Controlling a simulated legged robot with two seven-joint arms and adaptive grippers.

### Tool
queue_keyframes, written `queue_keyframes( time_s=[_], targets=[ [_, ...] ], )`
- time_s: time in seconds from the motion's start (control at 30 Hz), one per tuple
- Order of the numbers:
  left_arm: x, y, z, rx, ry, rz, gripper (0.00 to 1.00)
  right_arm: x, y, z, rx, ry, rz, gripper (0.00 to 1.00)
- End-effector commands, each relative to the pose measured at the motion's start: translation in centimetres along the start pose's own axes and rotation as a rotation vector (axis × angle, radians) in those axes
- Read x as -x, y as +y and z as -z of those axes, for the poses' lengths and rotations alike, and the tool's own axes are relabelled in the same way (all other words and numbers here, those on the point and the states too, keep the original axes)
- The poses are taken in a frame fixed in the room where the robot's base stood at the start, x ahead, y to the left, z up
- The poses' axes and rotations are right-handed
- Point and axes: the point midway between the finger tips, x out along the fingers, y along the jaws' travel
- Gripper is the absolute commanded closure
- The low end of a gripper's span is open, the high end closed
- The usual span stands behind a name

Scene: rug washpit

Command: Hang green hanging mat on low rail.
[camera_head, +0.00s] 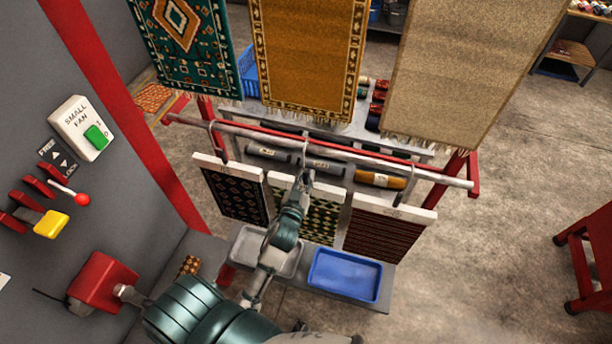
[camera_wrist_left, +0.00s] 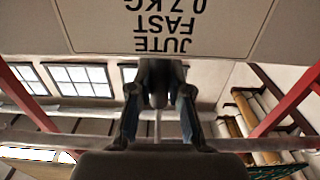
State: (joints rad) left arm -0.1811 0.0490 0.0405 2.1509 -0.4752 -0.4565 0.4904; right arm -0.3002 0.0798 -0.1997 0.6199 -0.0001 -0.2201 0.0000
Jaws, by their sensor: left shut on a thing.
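The green hanging mat (camera_head: 325,218), with a green and yellow pattern and a pale header strip, hangs upright between two other mats in the head view. The low rail (camera_head: 345,154) is a grey bar running across just above the mats. My left gripper (camera_head: 307,178) is shut at the top of the green mat, just below the rail. In the left wrist view the gripper (camera_wrist_left: 160,88) is closed below a pale board (camera_wrist_left: 90,25) with upside-down text reading JUTE FAST 0.7 KG. I cannot tell whether the mat's hook rests on the rail. My right gripper is not in view.
A dark patterned mat (camera_head: 236,196) hangs at left and a red-brown mat (camera_head: 383,237) at right. A blue tray (camera_head: 345,275) and a grey tray (camera_head: 266,250) sit below. Large rugs (camera_head: 308,50) hang above. A switch panel (camera_head: 82,128) is at left.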

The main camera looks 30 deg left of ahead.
Motion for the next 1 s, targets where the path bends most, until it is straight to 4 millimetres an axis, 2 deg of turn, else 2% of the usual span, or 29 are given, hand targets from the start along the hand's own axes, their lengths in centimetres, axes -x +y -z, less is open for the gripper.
queue_keyframes(
  time_s=[0.17,0.2,0.3,0.67,0.77,1.0],
  targets=[
    [0.0,0.0,0.1,0.000,0.003,0.000,1.00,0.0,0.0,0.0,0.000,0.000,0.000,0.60],
    [0.0,0.0,0.1,0.000,0.003,0.000,0.77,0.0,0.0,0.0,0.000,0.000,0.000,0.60],
    [0.0,0.0,0.1,0.000,0.002,0.000,0.53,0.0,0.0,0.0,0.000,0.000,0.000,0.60],
    [0.4,0.0,-0.1,0.000,-0.002,0.000,0.53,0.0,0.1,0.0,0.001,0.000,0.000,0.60],
    [1.7,0.0,-0.2,0.001,-0.004,0.000,0.53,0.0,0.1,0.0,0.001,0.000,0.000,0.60],
    [7.0,0.0,-0.2,0.002,-0.005,0.001,0.53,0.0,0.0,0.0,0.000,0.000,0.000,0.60]
  ],
)
